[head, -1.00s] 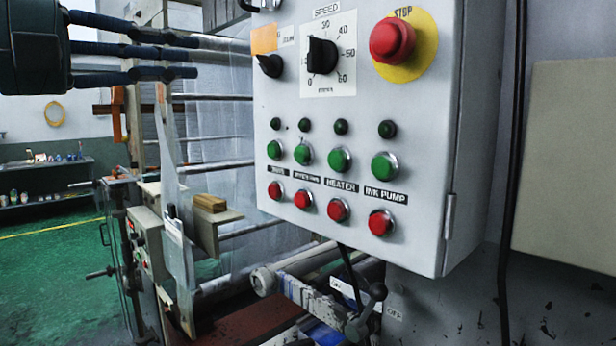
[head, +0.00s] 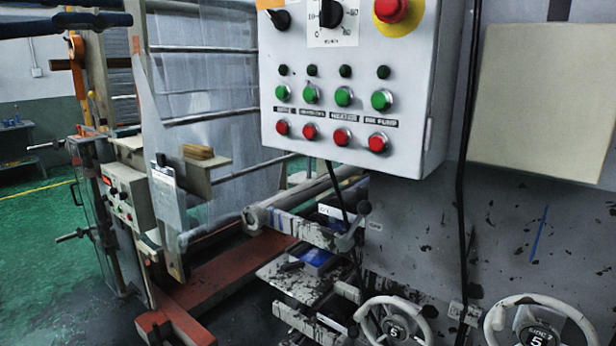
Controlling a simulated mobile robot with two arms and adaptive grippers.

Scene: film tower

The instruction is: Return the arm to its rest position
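The box carries a red stop button (head: 391,9) on a yellow plate, a speed knob (head: 331,13), a smaller black knob (head: 279,20), and rows of green and red buttons. My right gripper is not in view.
A machine frame with a small control unit (head: 128,190) and a wooden block (head: 198,152) stands at the left. Handwheels (head: 394,325) and (head: 538,328) are at the lower right. A black cable (head: 463,150) runs down the grey wall. Green floor (head: 40,235) is open at far left.

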